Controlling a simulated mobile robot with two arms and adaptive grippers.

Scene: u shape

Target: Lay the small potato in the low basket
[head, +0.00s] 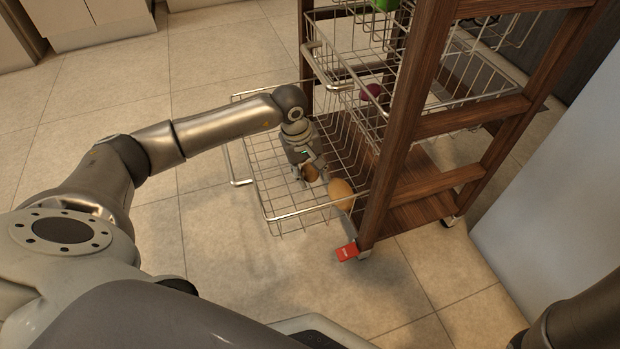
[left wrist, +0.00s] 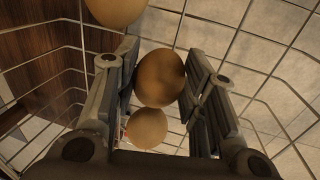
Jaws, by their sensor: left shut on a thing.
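The low basket (head: 305,211) is a wire basket pulled out from the wooden cart near the floor. My left gripper (head: 311,172) reaches down inside its rim and is shut on a small brown potato (head: 310,173). In the left wrist view the potato (left wrist: 160,78) sits between the two fingers. A larger tan, potato-like thing (head: 341,193) is at the basket's right side. The left wrist view shows two other tan round things, one at the top edge (left wrist: 115,10) and one below the held potato (left wrist: 148,128). Whether the held potato touches the basket floor is unclear. My right gripper is out of view.
The wooden cart (head: 395,130) has upper wire baskets (head: 345,78) holding a purple thing (head: 371,92) and a green thing (head: 386,4). A red tag (head: 347,252) is by its front wheel. The tiled floor (head: 215,235) left of the basket is clear.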

